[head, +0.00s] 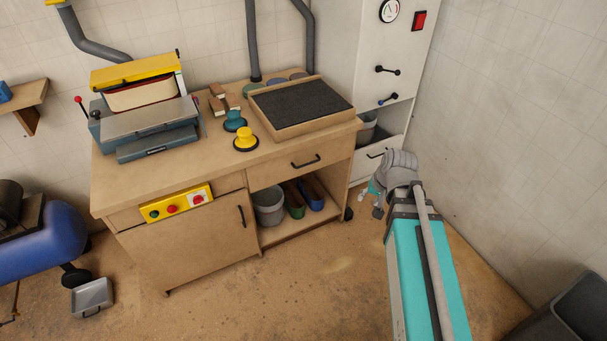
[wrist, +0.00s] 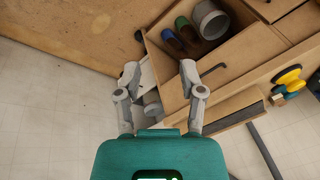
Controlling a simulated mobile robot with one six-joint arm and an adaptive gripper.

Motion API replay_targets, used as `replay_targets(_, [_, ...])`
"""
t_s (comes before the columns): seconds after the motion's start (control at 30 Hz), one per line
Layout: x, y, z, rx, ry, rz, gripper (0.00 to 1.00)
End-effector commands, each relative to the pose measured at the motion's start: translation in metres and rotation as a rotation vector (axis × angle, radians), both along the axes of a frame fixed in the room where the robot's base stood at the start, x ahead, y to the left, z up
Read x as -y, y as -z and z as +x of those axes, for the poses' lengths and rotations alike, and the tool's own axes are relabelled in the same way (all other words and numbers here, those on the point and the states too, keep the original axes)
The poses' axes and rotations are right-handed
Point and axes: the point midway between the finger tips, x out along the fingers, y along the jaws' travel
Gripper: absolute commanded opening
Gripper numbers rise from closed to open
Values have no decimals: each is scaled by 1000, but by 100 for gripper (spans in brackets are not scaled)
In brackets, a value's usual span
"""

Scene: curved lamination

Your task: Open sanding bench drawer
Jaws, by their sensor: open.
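The wooden sanding bench (head: 220,160) stands against the back wall. Its drawer (head: 275,173), under the right part of the top, looks closed, with a dark bar handle (head: 306,162) on its front. My gripper (head: 374,200) is low, right of the bench's right end, partly hidden behind my arm. In the wrist view my gripper (wrist: 160,70) is open, with nothing held between the fingers. The drawer front (wrist: 240,75) and its handle (wrist: 214,69) appear just right of the right finger, apart from it as far as I can tell.
The floor in front (head: 300,290) is free.

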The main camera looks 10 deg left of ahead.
Motion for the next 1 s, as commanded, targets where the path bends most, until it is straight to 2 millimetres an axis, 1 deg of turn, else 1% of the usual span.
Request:
replay_targets(0.03, [-7, 19, 10, 22, 10, 28, 51])
replay_targets(0.2, [-31, 42, 37, 94, 53, 131, 51])
replay_targets(0.6, [-81, 89, 96, 238, 181, 384, 51])
replay_targets(1.0, [-119, 129, 150, 342, 342, 646, 51])
